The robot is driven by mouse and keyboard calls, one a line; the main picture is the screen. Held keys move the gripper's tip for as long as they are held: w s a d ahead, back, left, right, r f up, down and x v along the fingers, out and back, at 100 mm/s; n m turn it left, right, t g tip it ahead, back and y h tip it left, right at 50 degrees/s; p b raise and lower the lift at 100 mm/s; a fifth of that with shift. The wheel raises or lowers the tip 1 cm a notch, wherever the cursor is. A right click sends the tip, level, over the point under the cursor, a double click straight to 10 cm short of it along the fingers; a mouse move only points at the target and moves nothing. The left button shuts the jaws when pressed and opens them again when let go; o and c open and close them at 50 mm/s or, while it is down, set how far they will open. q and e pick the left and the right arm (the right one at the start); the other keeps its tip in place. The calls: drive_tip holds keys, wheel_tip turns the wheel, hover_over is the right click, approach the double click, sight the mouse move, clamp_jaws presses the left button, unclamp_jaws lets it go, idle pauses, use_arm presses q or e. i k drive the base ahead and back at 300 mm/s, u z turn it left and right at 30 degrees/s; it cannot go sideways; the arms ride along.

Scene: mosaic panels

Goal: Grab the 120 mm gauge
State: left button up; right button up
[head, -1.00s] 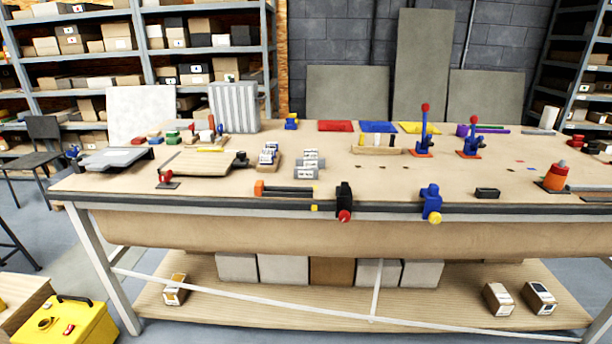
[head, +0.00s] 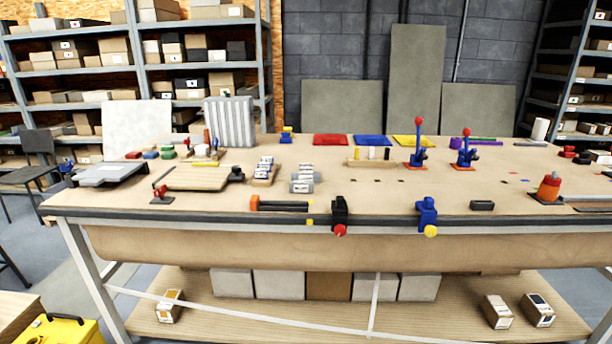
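A long wooden workbench (head: 400,196) fills the middle of the head view. Small blocks with white labels (head: 264,169) stand in a holder left of the bench's middle. A second labelled group (head: 303,179) on a grey holder is just right of it. A rack (head: 371,162) with a few short upright pieces stands farther back. The labels are too small to read, so I cannot tell which thing is the 120 mm gauge. Neither of my grippers is in view.
A black clamp (head: 340,212) and a blue clamp (head: 427,212) sit at the bench's front edge. An orange-ended bar tool (head: 280,206) lies near it. Red-knobbed toggle clamps (head: 418,146) stand farther back. A yellow case (head: 58,331) is on the lower left. The bench's centre right is fairly clear.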

sight(316, 177)
drive_tip(key=z, duration=1.9)
drive_tip(key=i, duration=3)
drive_tip(key=u, duration=1.9)
